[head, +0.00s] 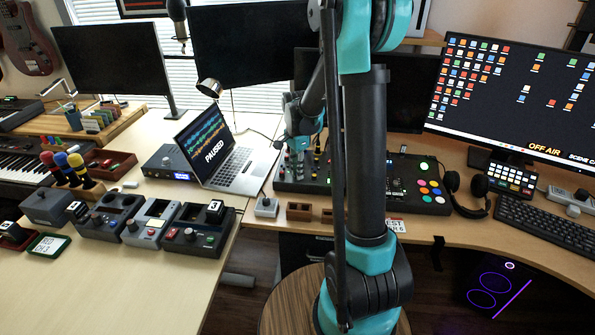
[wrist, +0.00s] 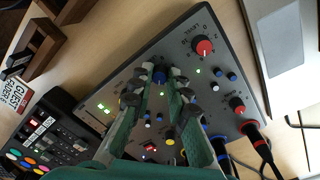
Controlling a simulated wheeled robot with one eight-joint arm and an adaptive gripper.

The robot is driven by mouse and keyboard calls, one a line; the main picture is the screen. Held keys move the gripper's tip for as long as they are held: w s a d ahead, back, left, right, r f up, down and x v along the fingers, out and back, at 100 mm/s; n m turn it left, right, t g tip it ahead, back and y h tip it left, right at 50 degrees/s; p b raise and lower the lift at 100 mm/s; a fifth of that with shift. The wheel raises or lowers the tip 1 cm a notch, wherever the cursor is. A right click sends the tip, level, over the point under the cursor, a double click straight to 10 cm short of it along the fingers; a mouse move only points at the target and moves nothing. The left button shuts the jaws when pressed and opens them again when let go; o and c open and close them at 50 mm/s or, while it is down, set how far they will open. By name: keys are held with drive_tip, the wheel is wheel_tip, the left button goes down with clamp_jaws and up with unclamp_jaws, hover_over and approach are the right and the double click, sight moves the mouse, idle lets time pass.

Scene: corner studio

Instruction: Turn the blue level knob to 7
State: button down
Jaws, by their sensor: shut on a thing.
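The blue level knob (wrist: 160,75) sits on the grey control panel (wrist: 222,75), seen in the wrist view. My gripper (wrist: 161,77) is shut on this knob, with one fingertip on each side of it. The fingers hide most of the knob, and its pointer and scale cannot be read. In the head view my gripper (head: 300,135) is over the left part of the dark panel on the desk, and the knob is hidden there.
A red knob (wrist: 204,47) with a printed level scale stands near the panel's edge. A second red knob (wrist: 238,104), small blue and white knobs and plugged cables (wrist: 262,146) are close by. The laptop (head: 240,168) is left of the panel, headphones (head: 467,193) right.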

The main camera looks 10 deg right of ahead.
drive_tip(key=shift+m, duration=1.2)
drive_tip(key=c, duration=1.5)
unclamp_jaws()
drive_tip(key=shift+o, duration=0.2)
wheel_tip(320, 180, up, 12)
drive_tip(key=shift+w, duration=0.35)
